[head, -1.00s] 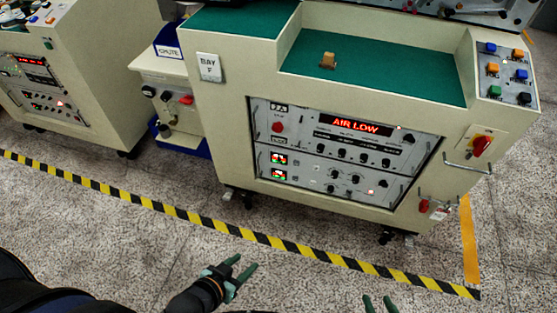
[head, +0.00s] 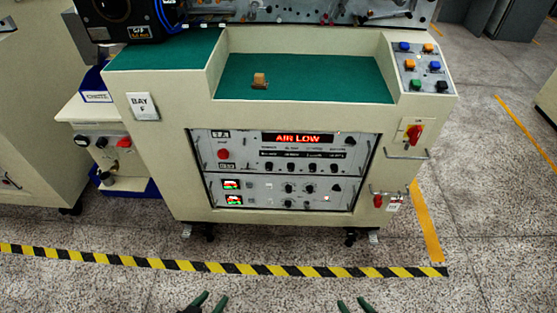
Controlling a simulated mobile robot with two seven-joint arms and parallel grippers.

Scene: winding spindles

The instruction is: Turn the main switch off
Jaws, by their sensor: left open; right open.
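A red rotary switch (head: 414,135) on a yellow and white plate sits on the right of the cream machine's front, below the button panel. Its handle looks close to upright with a slight tilt; the plate's marks are too small to read. A smaller red switch or connector (head: 378,201) sits lower, beside a white tag. I cannot read a main switch label on either. My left gripper (head: 208,301) is open and empty at the bottom edge, well below the machine. My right gripper (head: 353,304) is open and empty at the bottom edge, below and left of both.
A metal bar handle (head: 407,154) juts out just below the rotary switch. The instrument panel's display (head: 297,138) reads AIR LOW. A yellow-black floor stripe (head: 230,268) crosses before the machine. Floor to the right is clear.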

